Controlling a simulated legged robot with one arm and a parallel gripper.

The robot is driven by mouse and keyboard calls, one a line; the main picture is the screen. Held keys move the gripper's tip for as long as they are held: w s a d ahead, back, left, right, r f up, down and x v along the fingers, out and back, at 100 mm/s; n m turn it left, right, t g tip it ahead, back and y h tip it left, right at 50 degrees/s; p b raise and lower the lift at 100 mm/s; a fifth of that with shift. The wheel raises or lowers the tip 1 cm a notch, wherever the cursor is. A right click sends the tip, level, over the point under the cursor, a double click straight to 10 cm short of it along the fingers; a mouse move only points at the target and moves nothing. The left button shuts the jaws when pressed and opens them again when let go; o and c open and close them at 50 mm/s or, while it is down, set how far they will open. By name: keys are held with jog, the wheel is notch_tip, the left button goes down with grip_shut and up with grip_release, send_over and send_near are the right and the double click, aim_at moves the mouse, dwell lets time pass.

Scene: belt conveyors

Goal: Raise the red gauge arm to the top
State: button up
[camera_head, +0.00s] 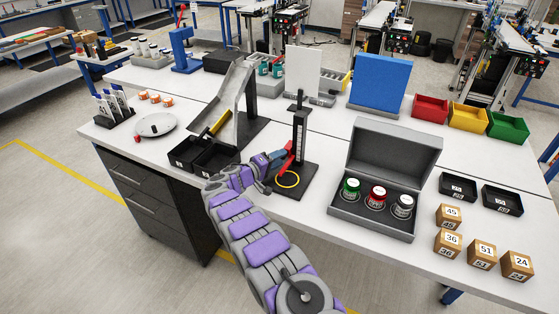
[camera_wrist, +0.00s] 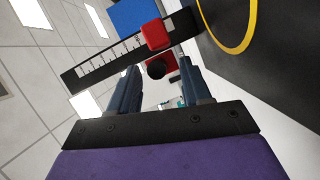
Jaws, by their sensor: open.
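The black gauge post (camera_head: 299,132) stands upright on a dark base (camera_head: 303,192) with a yellow ring (camera_head: 288,180) on it. The red gauge arm (camera_head: 285,165) sits low on the post. In the wrist view the red arm's block (camera_wrist: 155,34) shows on the post's white scale (camera_wrist: 110,56), with a black round knob end (camera_wrist: 156,70) facing me. My gripper (camera_wrist: 160,82) is open, with one finger on each side of the knob; I cannot tell if either touches it. In the head view my gripper (camera_head: 274,160) is beside the post, left of it.
An open grey case (camera_head: 372,222) with several jars stands right of the gauge. Two black bins (camera_head: 203,156) and a sloped chute (camera_head: 233,90) stand left of it. Numbered boxes (camera_head: 485,254) are at the right edge. A blue panel (camera_head: 379,83) stands behind.

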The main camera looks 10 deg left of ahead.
jog(key=shift+w+d, duration=0.3)
grip_shut()
dwell(0.4)
